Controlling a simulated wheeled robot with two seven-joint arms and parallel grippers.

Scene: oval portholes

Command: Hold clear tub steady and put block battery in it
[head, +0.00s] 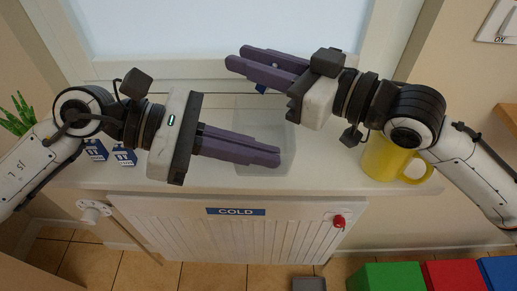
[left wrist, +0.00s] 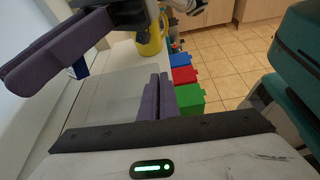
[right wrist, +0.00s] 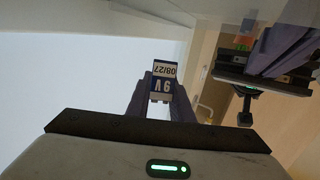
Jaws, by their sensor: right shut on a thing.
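The clear tub (head: 266,120) stands on the white sill. It is faint and see-through, and also shows in the left wrist view (left wrist: 108,95). My left gripper (head: 280,156) has its fingers close together over the tub's near side, with nothing visible between them; whether they touch the tub I cannot tell. My right gripper (head: 238,58) is shut on the block battery (right wrist: 162,84), a blue and white block marked 9V and 08/27.
Two small blue-and-white blocks (head: 123,155) stand at the sill's left, near a green plant (head: 16,115). A yellow mug (head: 385,160) is at the right. A white radiator (head: 230,230) labelled COLD is below. Green (head: 385,277), red and blue boxes stand at lower right.

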